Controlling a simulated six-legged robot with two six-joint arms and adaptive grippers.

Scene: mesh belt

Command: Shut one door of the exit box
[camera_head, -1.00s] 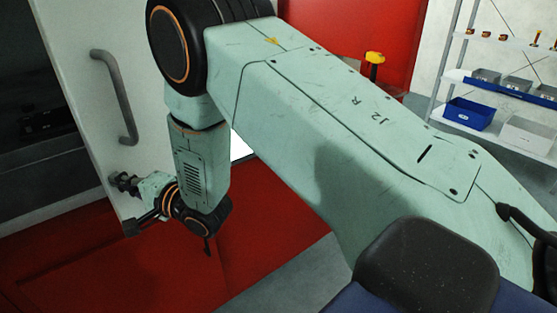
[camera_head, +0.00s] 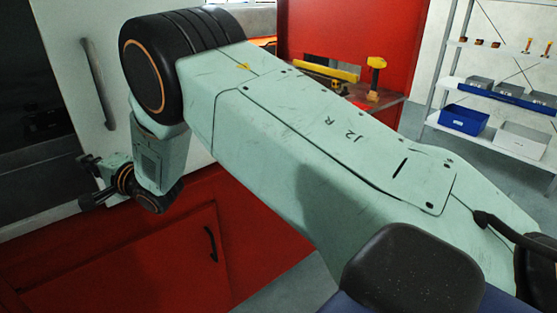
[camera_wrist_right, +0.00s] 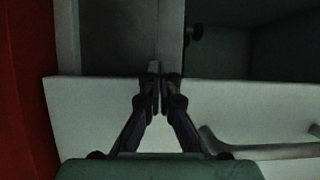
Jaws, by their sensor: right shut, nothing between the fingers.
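The white door (camera_head: 70,60) of the exit box, with a long grey handle (camera_head: 98,85), stands at the left of the head view, beside a dark opening (camera_head: 30,110). My right gripper (camera_head: 88,178) is low at the door's lower part, partly hidden; whether it touches cannot be told there. In the right wrist view my right gripper (camera_wrist_right: 158,88) is shut and empty, its fingertips over the upper edge of the pale door panel (camera_wrist_right: 90,115). The handle (camera_wrist_right: 265,150) shows to the right of the fingers. My left gripper is not in view.
A red cabinet front (camera_head: 150,265) with a black handle (camera_head: 211,243) lies below the door. A red panel (camera_head: 355,35) and a bench with a yellow-topped tool (camera_head: 376,65) stand behind my arm. A shelf with a blue bin (camera_head: 464,119) is at the right.

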